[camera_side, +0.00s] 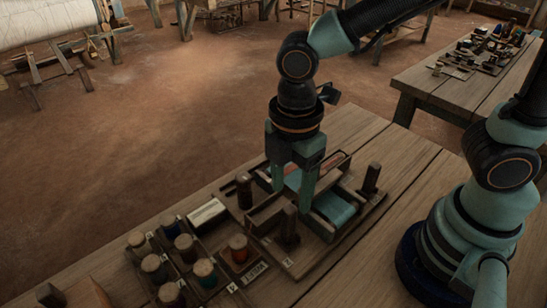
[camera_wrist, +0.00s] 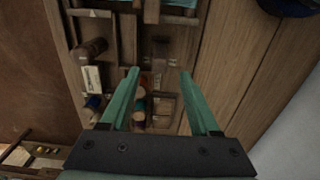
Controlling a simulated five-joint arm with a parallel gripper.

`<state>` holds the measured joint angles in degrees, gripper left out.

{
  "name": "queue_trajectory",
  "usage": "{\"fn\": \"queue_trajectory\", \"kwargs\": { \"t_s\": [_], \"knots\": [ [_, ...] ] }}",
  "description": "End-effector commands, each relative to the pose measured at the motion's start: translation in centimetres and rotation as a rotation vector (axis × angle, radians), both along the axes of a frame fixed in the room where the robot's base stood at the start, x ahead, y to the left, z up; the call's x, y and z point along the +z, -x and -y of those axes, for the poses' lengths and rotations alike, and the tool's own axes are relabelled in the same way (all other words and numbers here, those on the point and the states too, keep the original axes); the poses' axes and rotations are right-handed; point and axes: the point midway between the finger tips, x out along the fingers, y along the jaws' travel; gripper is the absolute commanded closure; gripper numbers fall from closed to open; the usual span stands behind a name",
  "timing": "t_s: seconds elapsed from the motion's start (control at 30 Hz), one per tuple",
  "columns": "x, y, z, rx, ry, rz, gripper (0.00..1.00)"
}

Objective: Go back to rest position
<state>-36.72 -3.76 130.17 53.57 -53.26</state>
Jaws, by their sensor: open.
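My gripper (camera_side: 293,198) points straight down over a wooden frame (camera_side: 345,236) with upright pegs on the bench. Its two green fingers are apart, with no held thing visible between them. In the side view the fingers overlap the frame, and I cannot tell how far above it the tips are. In the wrist view my gripper (camera_wrist: 160,73) is also open, above the wooden parts and a few spools (camera_wrist: 139,107). A strip of blue cloth (camera_side: 334,209) lies in the frame, partly hidden by the fingers.
A rack of several thread spools (camera_side: 184,246) stands at the front left of the bench. One red spool (camera_side: 238,247) sits beside it. A pale block (camera_side: 207,213) lies behind the spools. Another table (camera_side: 465,80) with tools is at the back right. Open floor lies left.

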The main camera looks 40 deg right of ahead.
Motion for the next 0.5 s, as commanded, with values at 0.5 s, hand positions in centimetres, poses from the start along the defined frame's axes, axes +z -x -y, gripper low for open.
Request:
{"fn": "queue_trajectory", "kwargs": {
  "t_s": [0.5],
  "knots": [
    [7.6,-4.5,12.5,-1.057,-0.239,0.268,0.38]
  ]
}}
